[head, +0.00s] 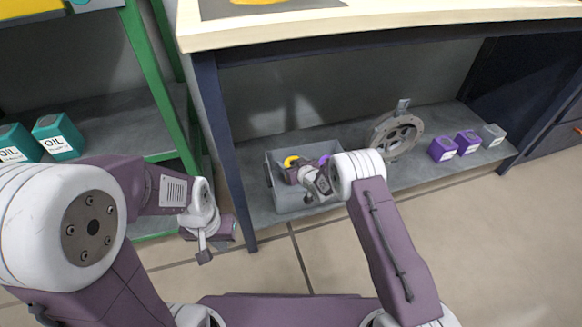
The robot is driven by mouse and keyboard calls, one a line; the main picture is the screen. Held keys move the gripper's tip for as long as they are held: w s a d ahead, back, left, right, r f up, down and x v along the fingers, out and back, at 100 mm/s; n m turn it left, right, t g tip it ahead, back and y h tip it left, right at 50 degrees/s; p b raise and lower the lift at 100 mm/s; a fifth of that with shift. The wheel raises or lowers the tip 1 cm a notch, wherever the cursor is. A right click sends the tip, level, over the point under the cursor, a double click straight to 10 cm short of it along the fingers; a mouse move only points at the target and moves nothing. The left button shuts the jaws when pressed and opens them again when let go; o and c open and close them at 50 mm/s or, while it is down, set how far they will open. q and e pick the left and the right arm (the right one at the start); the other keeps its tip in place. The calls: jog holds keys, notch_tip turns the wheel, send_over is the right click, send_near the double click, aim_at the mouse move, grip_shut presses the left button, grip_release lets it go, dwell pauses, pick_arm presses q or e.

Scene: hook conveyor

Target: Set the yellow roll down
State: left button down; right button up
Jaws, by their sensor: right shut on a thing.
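The yellow roll (290,161) shows as a small curved piece at my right gripper (294,171), inside the outline of the grey bin (290,203). My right gripper is shut on it, though its fingers are largely hidden. I cannot tell whether the roll touches the bin's floor. My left gripper (222,231) hangs in front of the shelf's left leg, apart from the bin. Its fingers are too unclear to show whether it is open.
The bin stands on a low grey shelf (262,214) under a table, with a purple item (324,159) in it. To its right are a round grey wheel (397,136) and purple boxes (442,149). Teal oil cans (58,137) stand on the green rack at left.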

jog(key=shift+r, duration=0.3)
jog(key=shift+f+b, duration=0.35)
jog(key=shift+f, duration=0.3)
jog(key=o, duration=1.6)
